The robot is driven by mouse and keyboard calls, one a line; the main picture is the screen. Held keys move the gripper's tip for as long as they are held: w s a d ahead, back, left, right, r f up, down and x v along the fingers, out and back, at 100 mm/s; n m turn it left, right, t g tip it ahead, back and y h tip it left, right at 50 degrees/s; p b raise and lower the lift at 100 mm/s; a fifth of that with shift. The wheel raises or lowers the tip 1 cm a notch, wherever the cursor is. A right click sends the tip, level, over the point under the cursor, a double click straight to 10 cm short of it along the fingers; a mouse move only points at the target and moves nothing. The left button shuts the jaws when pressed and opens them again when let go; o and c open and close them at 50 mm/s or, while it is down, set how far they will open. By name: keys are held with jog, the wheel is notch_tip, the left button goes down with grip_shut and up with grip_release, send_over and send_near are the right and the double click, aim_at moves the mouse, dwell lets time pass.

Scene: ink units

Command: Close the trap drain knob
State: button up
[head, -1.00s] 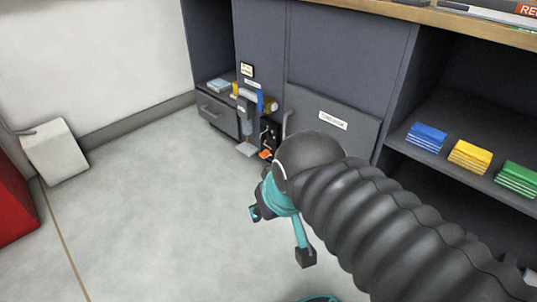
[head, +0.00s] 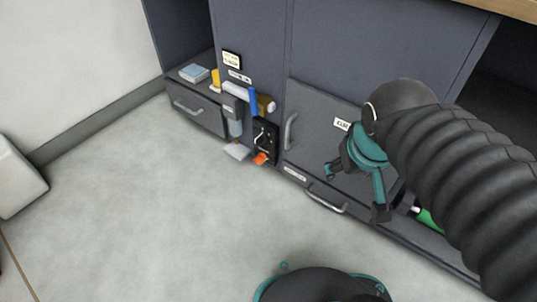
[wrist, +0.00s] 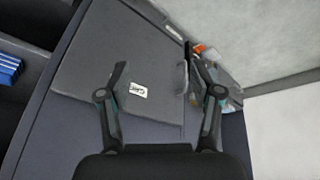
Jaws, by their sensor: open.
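A small drain assembly is on the cabinet front in the head view. It has a white pipe (head: 238,92) with a brass-coloured end (head: 267,104), a blue lever-like part (head: 253,101) and a grey translucent trap body (head: 235,122). A black panel (head: 265,138) sits beside it, with an orange piece (head: 260,158) low down. I cannot tell which part is the drain knob. My gripper (head: 358,192) is open and empty, right of the assembly and apart from it. In the wrist view its fingers (wrist: 155,65) spread before the cabinet door; the orange piece (wrist: 200,48) shows beyond the right finger.
A labelled cabinet door (head: 315,115) with a vertical handle (head: 290,132) is right of the assembly. A lower handle (head: 326,200) juts out near the floor. A grey drawer (head: 195,108) is at left. The floor (head: 170,210) in front is clear.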

jog(key=w+a+f+n+g+h+p, duration=0.2)
jog(key=w+a+f+n+h, duration=0.4)
jog(key=w, duration=0.4)
jog(key=w+a+f+n+g+h+p, duration=0.1)
jog(key=w+a+f+n+h+p, duration=0.15)
jog(key=w+f+n, duration=0.65)
jog(key=w+a+f+n+t+h, duration=0.4)
jog(key=w+a+f+t, duration=0.2)
jog(key=a+f, duration=0.6)
jog(key=n+t+y+p, duration=0.2)
jog(key=n+t, duration=0.5)
jog(key=n, duration=0.1)
send_near(260, 160)
jog(key=x, duration=0.8)
jog(key=shift+w+f, duration=0.2)
jog(key=shift+w, duration=0.1)
jog(key=shift+a, duration=0.1)
jog(key=c, duration=1.1)
jog(key=shift+c, duration=0.2)
